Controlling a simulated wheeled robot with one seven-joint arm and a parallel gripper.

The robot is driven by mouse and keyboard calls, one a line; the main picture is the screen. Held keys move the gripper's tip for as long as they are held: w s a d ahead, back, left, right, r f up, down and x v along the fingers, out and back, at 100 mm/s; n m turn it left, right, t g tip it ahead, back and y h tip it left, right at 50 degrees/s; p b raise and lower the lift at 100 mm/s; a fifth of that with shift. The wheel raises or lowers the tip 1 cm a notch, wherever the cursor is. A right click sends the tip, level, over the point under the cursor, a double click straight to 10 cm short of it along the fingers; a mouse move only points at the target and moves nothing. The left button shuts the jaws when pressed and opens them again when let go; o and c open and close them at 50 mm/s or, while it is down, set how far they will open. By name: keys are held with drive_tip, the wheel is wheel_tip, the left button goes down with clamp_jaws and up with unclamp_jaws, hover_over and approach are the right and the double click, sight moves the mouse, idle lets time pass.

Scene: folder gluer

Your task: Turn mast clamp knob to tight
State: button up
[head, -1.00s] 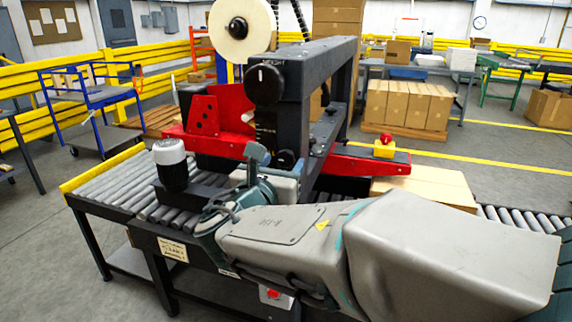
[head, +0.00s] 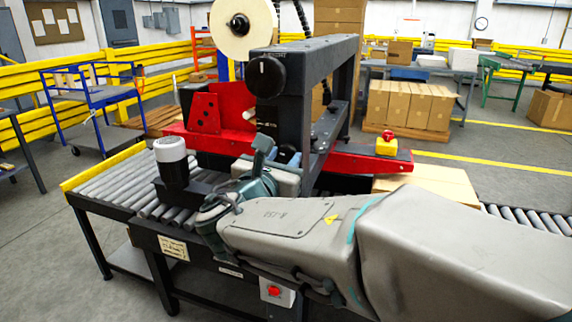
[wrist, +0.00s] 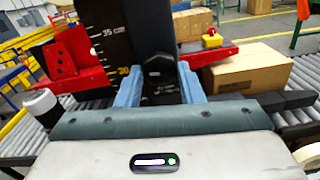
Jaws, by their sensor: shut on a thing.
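The mast clamp knob (wrist: 158,70) is black with a small pale mark and sits low on the dark mast (wrist: 112,30), which has a numbered scale. In the wrist view, my gripper (wrist: 161,85) has one blue finger on each side of the knob and is shut on it. In the head view, my gripper (head: 279,150) is at the lower front of the mast, and its fingers and wrist hide the knob. The tight marking is not readable.
A larger black height knob (head: 265,78) sits above on the machine frame (head: 330,80). Red side rails (head: 365,161) flank the mast. A black motor with a white cap (head: 171,160) stands left on the roller conveyor (head: 115,185). A cardboard box (head: 430,186) lies on the right.

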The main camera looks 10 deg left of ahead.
drive_tip(key=m+b, duration=0.4)
drive_tip(key=b, duration=0.1)
drive_tip(key=shift+f, duration=0.35)
drive_tip(key=m+b, duration=0.5)
drive_tip(key=b, duration=0.1)
drive_tip(key=m+b, duration=0.3)
drive_tip(key=b, duration=0.1)
drive_tip(key=shift+r, duration=0.1)
drive_tip(key=m+b, duration=0.2)
drive_tip(key=m, duration=0.1)
drive_tip(key=m+b, duration=0.1)
drive_tip(key=shift+a+r+b, duration=0.1)
drive_tip(key=shift+r+b, duration=0.15)
drive_tip(key=shift+b, duration=0.15)
drive_tip(key=shift+m, duration=0.4)
drive_tip(key=o, duration=1)
drive_tip(key=shift+r, duration=0.1)
drive_tip(key=shift+c, duration=0.2)
drive_tip(key=shift+s, duration=0.1)
drive_tip(key=s+a+p, duration=0.1)
drive_tip(key=s+p, duration=0.1)
drive_tip(key=s, duration=1.1)
drive_tip(key=shift+s, duration=0.35)
